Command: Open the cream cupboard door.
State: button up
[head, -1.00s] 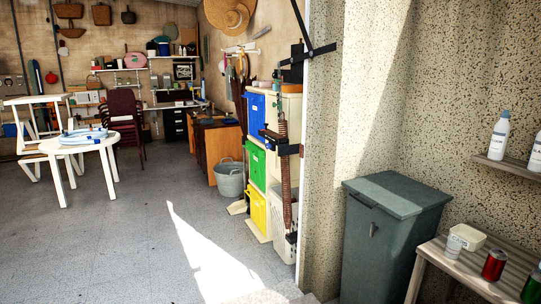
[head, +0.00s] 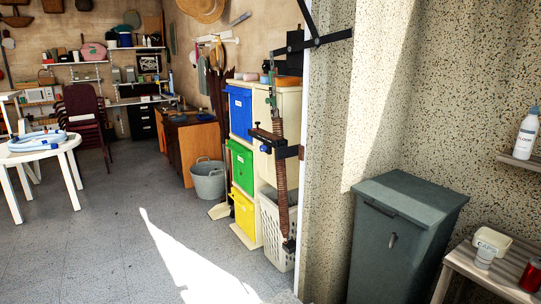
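A narrow cream cupboard (head: 290,103) stands in the middle of the head view, just inside the garage opening. Its side with the blue (head: 240,112), green (head: 242,165) and yellow (head: 244,214) bins faces left. Its cream front is partly hidden by a coiled brown spring (head: 279,180) and a dark bracket in front of it. I cannot make out a handle or an open gap on the door. My gripper is not in view.
A grey metal bucket (head: 208,181) stands left of the bins. A white laundry basket (head: 270,222) is behind the spring. A dark grey wheelie bin (head: 400,235) and a slatted bench (head: 470,272) stand at right.

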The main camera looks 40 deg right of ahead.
aim_at(264, 159)
jog(key=z, duration=0.6)
jog(key=i, duration=1.05)
jog(key=z, duration=0.5)
jog(key=k, duration=0.65)
jog(key=u, duration=0.2)
jog(key=i, duration=0.9)
jog(key=u, duration=0.6)
jog(key=i, duration=0.6)
jog(key=u, duration=0.35)
